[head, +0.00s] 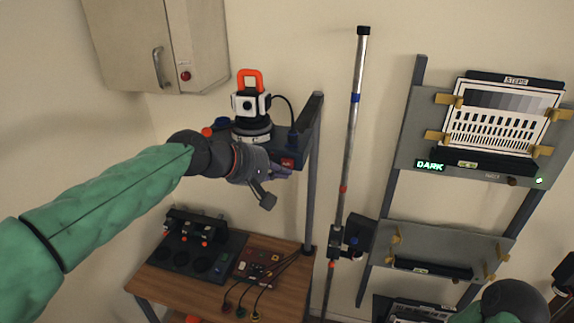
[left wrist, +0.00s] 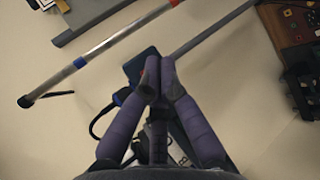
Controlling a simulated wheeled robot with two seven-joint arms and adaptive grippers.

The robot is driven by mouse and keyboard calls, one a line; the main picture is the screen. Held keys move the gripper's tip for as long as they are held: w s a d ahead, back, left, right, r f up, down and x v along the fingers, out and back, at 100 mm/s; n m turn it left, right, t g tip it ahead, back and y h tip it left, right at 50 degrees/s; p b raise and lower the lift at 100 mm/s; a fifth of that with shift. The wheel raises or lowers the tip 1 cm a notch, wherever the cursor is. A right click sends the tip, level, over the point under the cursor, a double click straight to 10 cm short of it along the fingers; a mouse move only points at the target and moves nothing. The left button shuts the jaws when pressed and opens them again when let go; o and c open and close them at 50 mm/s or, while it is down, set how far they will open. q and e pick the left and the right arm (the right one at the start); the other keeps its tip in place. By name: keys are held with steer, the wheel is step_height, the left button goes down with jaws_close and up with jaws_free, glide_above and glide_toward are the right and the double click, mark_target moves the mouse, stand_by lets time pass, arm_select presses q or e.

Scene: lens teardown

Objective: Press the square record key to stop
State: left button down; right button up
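A red square key (head: 287,162) sits on the front of a dark unit on the shelf, below a camera-like device with an orange handle (head: 250,100). My left gripper (head: 283,171) reaches in from the left, with its purple fingertips just below the key. I cannot tell whether they touch it. In the left wrist view the two fingers (left wrist: 158,70) meet at their tips, with nothing seen between them. The dark unit (left wrist: 135,68) is partly hidden behind them. My right arm shows at the lower right, but its fingers cannot be made out.
A tall pole (head: 349,130) stands right of the shelf post (head: 310,170). A rack with a test chart (head: 502,115) and a green "DARK" display (head: 430,166) is on the right. A wooden bench (head: 290,290) with cables is below. A wall cabinet (head: 130,45) hangs upper left.

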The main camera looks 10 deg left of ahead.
arm_select(q)
steer(key=s, duration=0.6)
steer(key=shift+b, duration=0.35)
steer(key=shift+a, duration=0.1)
